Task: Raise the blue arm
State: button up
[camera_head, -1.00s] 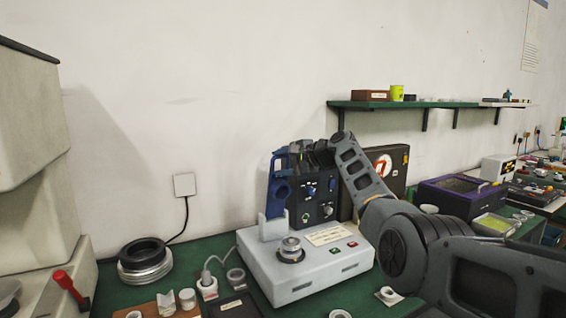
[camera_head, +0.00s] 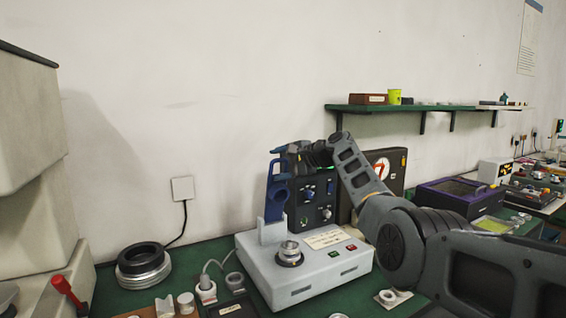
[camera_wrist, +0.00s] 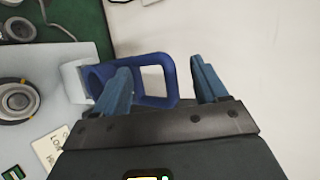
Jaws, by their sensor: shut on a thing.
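The blue arm (camera_head: 275,190) stands upright on a pale bracket at the back left of a light grey machine box (camera_head: 330,268). Its open loop (camera_wrist: 172,79) lies between the fingers in the wrist view. My gripper (camera_head: 283,152) is at the top of the blue arm, reached from the right. The exact contact is partly hidden by the left finger.
A dark panel with knobs (camera_head: 318,200) stands just right of the blue arm. A round metal fitting (camera_head: 289,255) sits on the box top. A black and silver ring stack (camera_head: 143,265) stands at left on the green bench.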

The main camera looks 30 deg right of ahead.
jog(key=shift+w+a+f, duration=0.2)
jog(key=shift+a+f, duration=0.1)
jog(key=shift+f, duration=0.05)
jog(key=shift+c, duration=0.4)
jog(key=shift+s+r, duration=0.1)
jog(key=shift+s, duration=0.15)
jog(key=shift+c, duration=0.3)
jog(key=b+v, duration=0.1)
jog(key=v, duration=0.7)
jog(key=shift+w+d+r, duration=0.15)
jog(key=shift+d+r, duration=0.05)
